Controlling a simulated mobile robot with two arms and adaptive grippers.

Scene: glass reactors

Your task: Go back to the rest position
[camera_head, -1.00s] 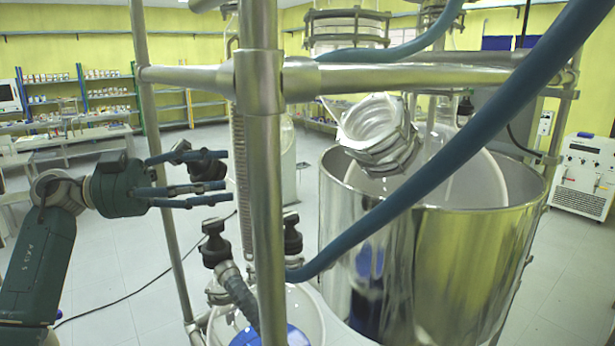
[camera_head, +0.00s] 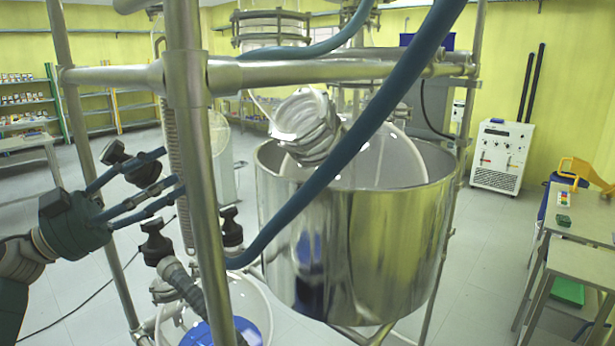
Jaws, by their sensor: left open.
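My left gripper (camera_head: 172,173) shows at the left of the head view, dark green with blue-grey fingers. Its fingers are spread and point up and to the right, near the reactor frame's metal post (camera_head: 192,170). A black knob valve (camera_head: 120,158) shows between and behind the fingers; I cannot tell whether they touch it. I see nothing held in the fingers. My right gripper is not in view.
The reactor frame with its crossbar (camera_head: 330,72), a thick blue hose (camera_head: 345,165) and a shiny steel vessel (camera_head: 345,250) fill the middle. Black knobs (camera_head: 155,245) stand below the fingers. A workbench (camera_head: 580,215) is at right. Floor (camera_head: 480,270) is open between.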

